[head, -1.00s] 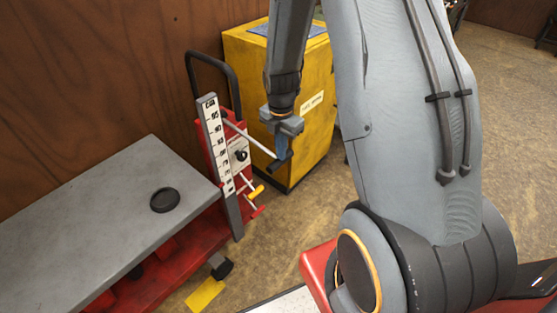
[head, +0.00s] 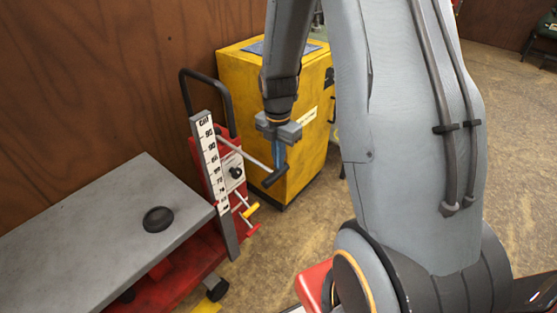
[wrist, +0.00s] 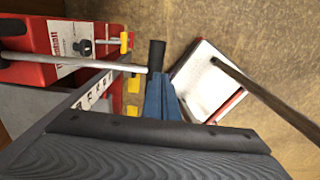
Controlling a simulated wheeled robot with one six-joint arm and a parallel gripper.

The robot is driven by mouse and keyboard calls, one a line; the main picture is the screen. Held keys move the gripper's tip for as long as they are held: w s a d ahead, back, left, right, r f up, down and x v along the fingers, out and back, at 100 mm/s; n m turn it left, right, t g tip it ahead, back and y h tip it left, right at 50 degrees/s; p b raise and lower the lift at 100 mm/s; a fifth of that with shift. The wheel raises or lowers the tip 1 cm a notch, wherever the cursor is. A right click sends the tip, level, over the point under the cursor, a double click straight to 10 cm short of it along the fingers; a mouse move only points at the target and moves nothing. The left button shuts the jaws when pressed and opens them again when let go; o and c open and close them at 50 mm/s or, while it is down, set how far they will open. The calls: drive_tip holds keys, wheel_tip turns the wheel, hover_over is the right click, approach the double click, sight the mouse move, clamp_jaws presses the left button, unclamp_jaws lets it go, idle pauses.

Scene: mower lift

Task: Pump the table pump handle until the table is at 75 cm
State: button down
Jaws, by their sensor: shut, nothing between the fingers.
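The pump handle is a pale rod (head: 245,155) with a black grip (head: 271,179), reaching from the red upright (head: 231,170) at the end of the lift table. The grey tabletop (head: 95,235) is low at the left, with a black round pad on it. A white cm scale (head: 211,160) stands at its near corner; the tabletop is beside its lower part, and the exact reading is unclear. My gripper (head: 278,168) is shut and empty, its blue fingertips close by the grip. In the wrist view the fingertips (wrist: 160,80) are at the grip (wrist: 156,53); contact is unclear.
A yellow cabinet (head: 300,95) stands behind my gripper. A black push bar (head: 207,80) rises from the upright. A small yellow-ended lever (head: 250,209) is low on the upright. A wooden wall is behind the table. Open floor lies to the right.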

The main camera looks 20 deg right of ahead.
drive_tip(key=shift+s+a+r+m, duration=0.1)
drive_tip(key=shift+a+r+m, duration=0.1)
drive_tip(key=shift+r+m, duration=0.15)
drive_tip(key=s+a+r+m, duration=0.4)
drive_tip(key=s+r+m, duration=0.1)
drive_tip(key=m, duration=0.6)
drive_tip(key=s+a+r+m+t, duration=0.1)
drive_tip(key=s+a+r+m, duration=0.2)
drive_tip(key=s+r+m, duration=0.2)
drive_tip(key=s+m, duration=0.3)
drive_tip(key=m, duration=0.3)
drive_tip(key=shift+s+a+r, duration=0.25)
drive_tip(key=shift+s+a, duration=0.05)
drive_tip(key=shift+a, duration=0.05)
drive_tip(key=shift+m, duration=0.25)
